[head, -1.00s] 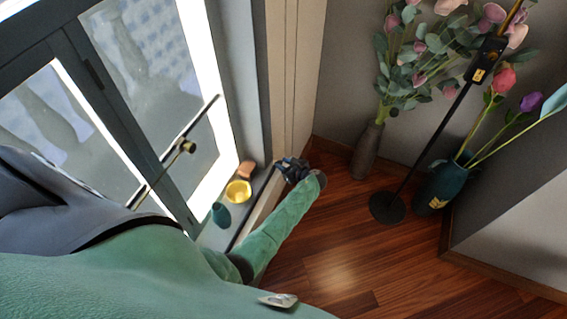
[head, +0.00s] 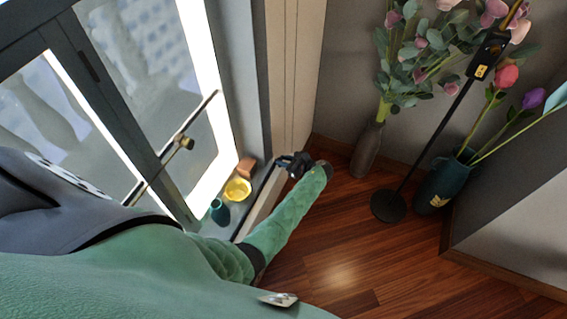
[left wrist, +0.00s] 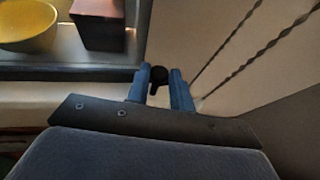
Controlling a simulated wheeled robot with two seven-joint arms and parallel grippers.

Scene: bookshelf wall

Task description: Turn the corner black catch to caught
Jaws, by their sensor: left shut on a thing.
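The corner black catch (left wrist: 158,75) shows in the left wrist view as a small black knob with a short stem. It sits between the two blue fingertips of my left gripper (left wrist: 160,86), which is shut on it. In the head view my left gripper (head: 291,161) is at the pale wall beside the window sill, above the wood floor. There the catch cannot be made out, and its exact angle is unclear. My right gripper is in neither view.
A yellow bowl (head: 237,189), a brown block (head: 246,167) and a teal cup (head: 220,212) stand on the sill left of my gripper. A brown vase (head: 367,152), a black stand base (head: 388,206) and a teal vase (head: 440,186) stand to the right. Open floor lies between.

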